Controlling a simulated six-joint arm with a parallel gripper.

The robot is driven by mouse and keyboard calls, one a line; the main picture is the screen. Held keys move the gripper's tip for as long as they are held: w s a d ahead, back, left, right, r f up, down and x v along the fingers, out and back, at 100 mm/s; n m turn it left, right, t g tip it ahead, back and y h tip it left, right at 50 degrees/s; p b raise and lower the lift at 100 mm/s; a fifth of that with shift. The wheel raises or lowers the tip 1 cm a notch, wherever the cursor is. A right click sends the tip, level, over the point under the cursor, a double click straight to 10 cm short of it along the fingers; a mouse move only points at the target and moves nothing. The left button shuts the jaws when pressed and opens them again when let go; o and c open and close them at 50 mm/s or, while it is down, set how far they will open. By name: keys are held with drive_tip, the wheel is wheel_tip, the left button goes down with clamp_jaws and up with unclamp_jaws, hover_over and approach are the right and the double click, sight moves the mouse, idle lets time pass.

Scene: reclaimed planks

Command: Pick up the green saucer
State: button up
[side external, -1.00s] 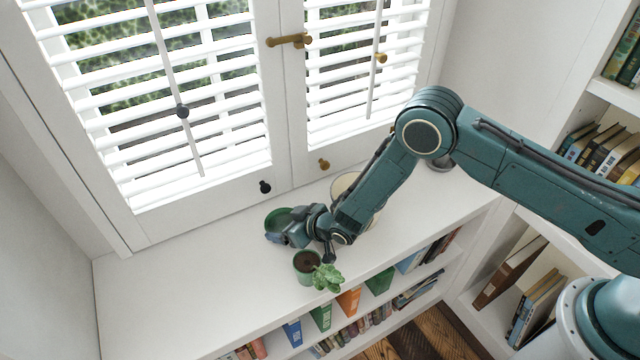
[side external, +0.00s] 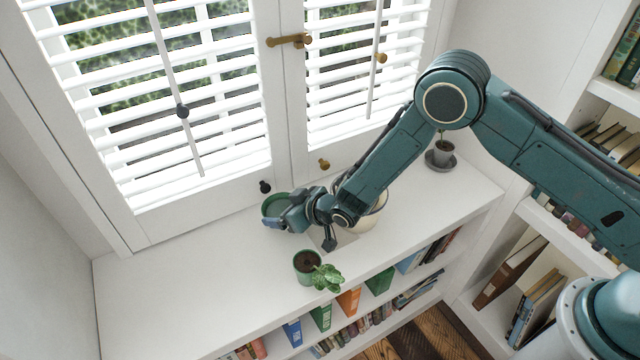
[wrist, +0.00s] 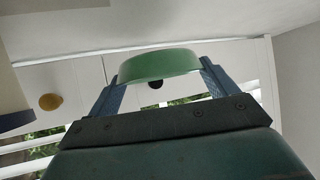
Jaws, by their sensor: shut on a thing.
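The green saucer (side external: 275,205) is above the white shelf top in front of the shutters in the side view. My gripper (side external: 270,222) is shut on it. In the wrist view the green saucer (wrist: 158,65) sits between the two blue fingers of my gripper (wrist: 160,80), touching both. My gripper partly covers the saucer in the side view.
A green pot with a leafy plant (side external: 307,262) stands near the shelf's front edge, close to my gripper. A cream pot (side external: 370,218) is partly hidden behind my arm. A dark potted plant on a saucer (side external: 441,155) stands at the right. The shelf top's left part is clear.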

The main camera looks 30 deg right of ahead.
wheel_tip(320, 180, up, 14)
idle(1.1)
drive_tip(key=shift+r, duration=0.1)
idle(0.5)
idle(0.4)
drive_tip(key=s+d+f, duration=0.8)
drive_tip(key=s+f, duration=0.1)
drive_tip(key=s, duration=0.2)
drive_tip(key=shift+d, duration=0.2)
drive_tip(key=shift+w+d+r+g+y, duration=0.2)
drive_tip(key=shift+d+g+y, duration=0.1)
drive_tip(key=shift+d, duration=0.15)
drive_tip(key=shift+w+d+r+m+g+y, duration=0.15)
drive_tip(key=shift+w+d+r+m+y, duration=0.1)
drive_tip(key=shift+d+m+y, duration=0.15)
drive_tip(key=shift+w+d+r+m+g+y, duration=0.2)
drive_tip(key=shift+w+d+m+y, duration=0.1)
drive_tip(key=shift+d+m, duration=0.15)
idle(1.2)
